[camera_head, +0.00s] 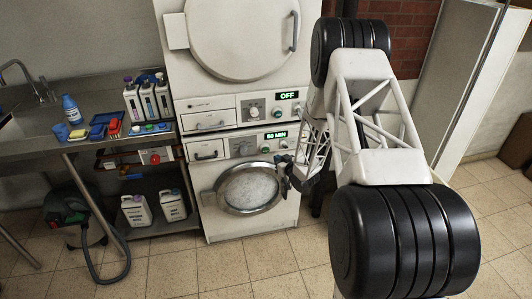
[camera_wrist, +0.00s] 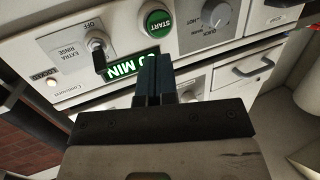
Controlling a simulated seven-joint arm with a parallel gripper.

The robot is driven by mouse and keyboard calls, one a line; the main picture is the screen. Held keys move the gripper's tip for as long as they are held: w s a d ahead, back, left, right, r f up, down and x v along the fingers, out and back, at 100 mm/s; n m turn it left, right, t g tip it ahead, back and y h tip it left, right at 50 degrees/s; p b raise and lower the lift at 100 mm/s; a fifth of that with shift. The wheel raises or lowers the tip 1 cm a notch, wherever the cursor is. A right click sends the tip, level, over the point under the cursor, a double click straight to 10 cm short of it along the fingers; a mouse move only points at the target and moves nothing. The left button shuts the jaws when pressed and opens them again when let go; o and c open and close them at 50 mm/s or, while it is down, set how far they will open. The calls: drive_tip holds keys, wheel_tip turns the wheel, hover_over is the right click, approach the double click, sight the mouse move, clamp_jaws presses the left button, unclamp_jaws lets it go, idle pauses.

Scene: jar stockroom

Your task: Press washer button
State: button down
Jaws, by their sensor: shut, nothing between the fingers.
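Two white machines are stacked. The lower washer (camera_head: 222,198) has a round glass door and a lit display (camera_head: 276,135) reading minutes, digits too small to be sure. In the wrist view its panel appears upside down, with a round green START button (camera_wrist: 157,23) and the display (camera_wrist: 120,66), partly hidden by my fingers. My gripper (camera_wrist: 154,62) is shut and empty. Its tips are just beside the display in that view, with START beyond them and not covered. Whether the tips touch the panel cannot be told. In the head view my gripper's dark end is near the door's right side.
The upper machine (camera_head: 240,40) shows OFF. A steel bench (camera_head: 92,147) with bottles stands left. A vacuum cleaner (camera_head: 75,210) sits beneath it. Tiled floor in front is clear.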

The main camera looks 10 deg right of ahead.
drive_tip(key=shift+v, duration=0.8)
drive_tip(key=shift+r, duration=0.1)
drive_tip(key=s+a+r+m+g+h, duration=0.1)
drive_tip(key=s+r+g+h, duration=0.1)
drive_tip(key=s+r, duration=0.55)
drive_tip(key=s+a+r+m+g+h, duration=0.15)
drive_tip(key=s+r, duration=0.25)
drive_tip(key=r, duration=0.7)
drive_tip(key=s+a+r+g+h, duration=0.1)
drive_tip(key=s+r+g+h, duration=0.15)
drive_tip(key=s+r, duration=0.5)
drive_tip(key=s+a+r+g, duration=0.2)
drive_tip(key=s+r, duration=0.1)
drive_tip(key=s, duration=0.9)
drive_tip(key=s+a+r+m+g, duration=0.1)
drive_tip(key=s+a+r+g, duration=0.1)
drive_tip(key=s, duration=1)
drive_tip(key=s+a+r+g, duration=0.2)
drive_tip(key=s+r, duration=0.4)
drive_tip(key=s, duration=0.7)
drive_tip(key=shift+a+r+m+g, duration=0.2)
drive_tip(key=shift+a+m+g, duration=0.15)
drive_tip(key=shift+a, duration=0.3)
